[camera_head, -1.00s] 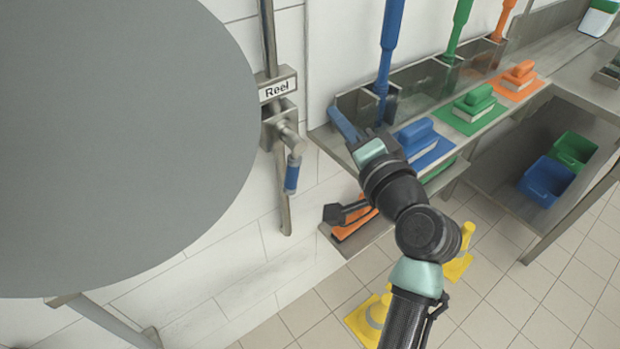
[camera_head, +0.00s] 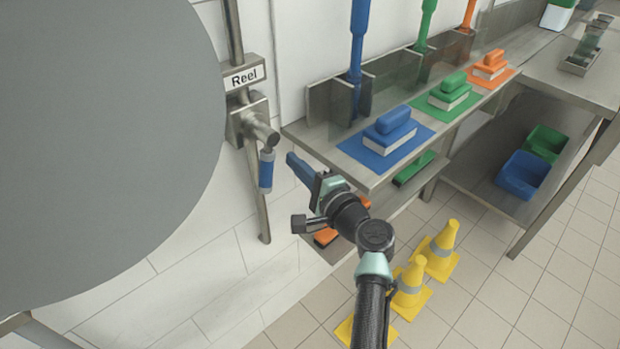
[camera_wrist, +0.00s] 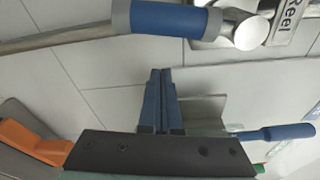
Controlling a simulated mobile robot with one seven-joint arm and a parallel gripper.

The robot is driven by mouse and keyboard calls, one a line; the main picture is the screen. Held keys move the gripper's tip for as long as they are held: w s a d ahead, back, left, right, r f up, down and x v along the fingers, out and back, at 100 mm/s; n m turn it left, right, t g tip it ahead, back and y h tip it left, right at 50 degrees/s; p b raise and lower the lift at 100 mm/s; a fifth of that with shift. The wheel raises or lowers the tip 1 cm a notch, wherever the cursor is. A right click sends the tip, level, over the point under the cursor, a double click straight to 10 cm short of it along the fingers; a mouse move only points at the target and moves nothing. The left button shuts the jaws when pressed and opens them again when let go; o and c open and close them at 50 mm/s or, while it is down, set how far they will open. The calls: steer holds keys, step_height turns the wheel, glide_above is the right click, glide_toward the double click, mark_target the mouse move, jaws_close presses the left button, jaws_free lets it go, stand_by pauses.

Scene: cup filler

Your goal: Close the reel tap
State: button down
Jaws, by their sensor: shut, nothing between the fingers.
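The reel tap is on the wall below the white "Reel" sign (camera_head: 245,77). Its blue-sleeved handle (camera_head: 266,170) hangs down from the metal tap body (camera_head: 250,122) in the head view. In the wrist view the blue handle (camera_wrist: 168,18) lies across the top, with the round metal tap end (camera_wrist: 243,28) at its right. My gripper (camera_head: 293,160) is just right of the handle in the head view, apart from it. Its blue fingers are together and empty, and in the wrist view the fingertips (camera_wrist: 160,72) point up toward the handle without touching it.
A large grey disc (camera_head: 100,150) fills the left. A metal shelf (camera_head: 372,180) with blue, green and orange brushes is right of my gripper, its edge close by. Yellow cones (camera_head: 440,245) stand on the floor. A vertical pipe (camera_head: 255,195) runs down the wall behind the handle.

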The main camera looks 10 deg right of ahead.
mark_target(266, 172)
steer(key=shift+s+a+r+p, duration=0.2)
steer(key=shift+s+a+p, duration=0.25)
steer(key=shift+s+a, duration=0.25)
steer(key=shift+s+a+r+p, duration=0.2)
steer(key=shift+s+a+p, duration=0.3)
steer(key=shift+s, duration=0.3)
steer(key=shift+a, duration=0.1)
steer(key=shift+s+a+m+p, duration=0.2)
steer(key=shift+m+p, duration=0.1)
steer(key=shift+p, duration=0.1)
